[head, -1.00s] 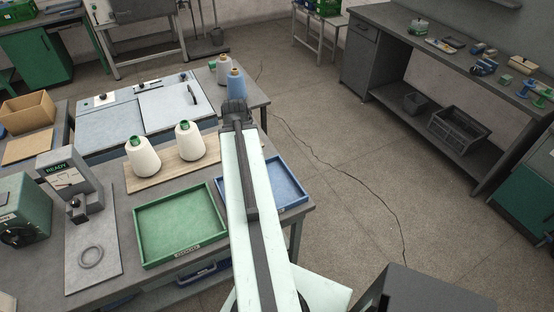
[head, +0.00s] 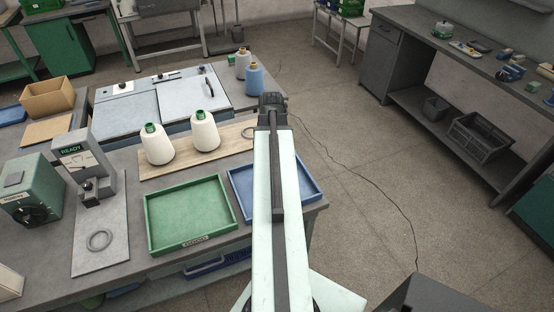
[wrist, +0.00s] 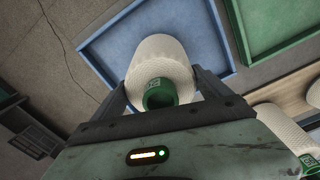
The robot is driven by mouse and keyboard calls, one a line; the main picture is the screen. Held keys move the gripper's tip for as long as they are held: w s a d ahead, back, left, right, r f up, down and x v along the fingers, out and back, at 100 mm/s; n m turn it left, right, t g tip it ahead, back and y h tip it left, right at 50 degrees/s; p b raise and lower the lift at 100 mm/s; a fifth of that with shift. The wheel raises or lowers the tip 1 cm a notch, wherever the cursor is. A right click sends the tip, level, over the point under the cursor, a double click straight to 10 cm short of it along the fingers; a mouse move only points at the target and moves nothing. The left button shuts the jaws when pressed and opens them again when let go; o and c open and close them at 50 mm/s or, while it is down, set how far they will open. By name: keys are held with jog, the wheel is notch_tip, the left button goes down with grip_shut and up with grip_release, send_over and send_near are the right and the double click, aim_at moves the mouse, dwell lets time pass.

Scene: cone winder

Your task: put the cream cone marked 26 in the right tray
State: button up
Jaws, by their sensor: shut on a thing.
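My gripper (wrist: 165,92) is shut on a cream cone (wrist: 163,58) with a green core end facing the wrist camera; its mark is too small to read. In the wrist view the blue tray (wrist: 112,32), the right one in the head view (head: 236,192), lies behind and beyond the held cone. In the head view my gripper (head: 273,100) shows at the arm's far end, and the held cone is hidden. The green tray (head: 150,228) is left of the blue one. Two more cream cones with green tops, the left (head: 158,146) and the right (head: 205,133), stand upright on a wooden board.
A grey ring (head: 249,133) lies on the board (head: 180,165). A blue cone (head: 254,80) and a pale cone (head: 243,64) stand farther back. A grey device reading READY (head: 85,160) is at left. Open floor lies right of the table.

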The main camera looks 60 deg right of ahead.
jog(key=shift+d+f, duration=0.1)
jog(key=shift+f, duration=0.3)
jog(key=o, duration=1.5)
notch_tip(320, 180, up, 12)
jog(key=p, duration=1.2)
jog(key=shift+r+p, duration=0.25)
jog(key=shift+p, duration=0.1)
jog(key=shift+f, duration=0.1)
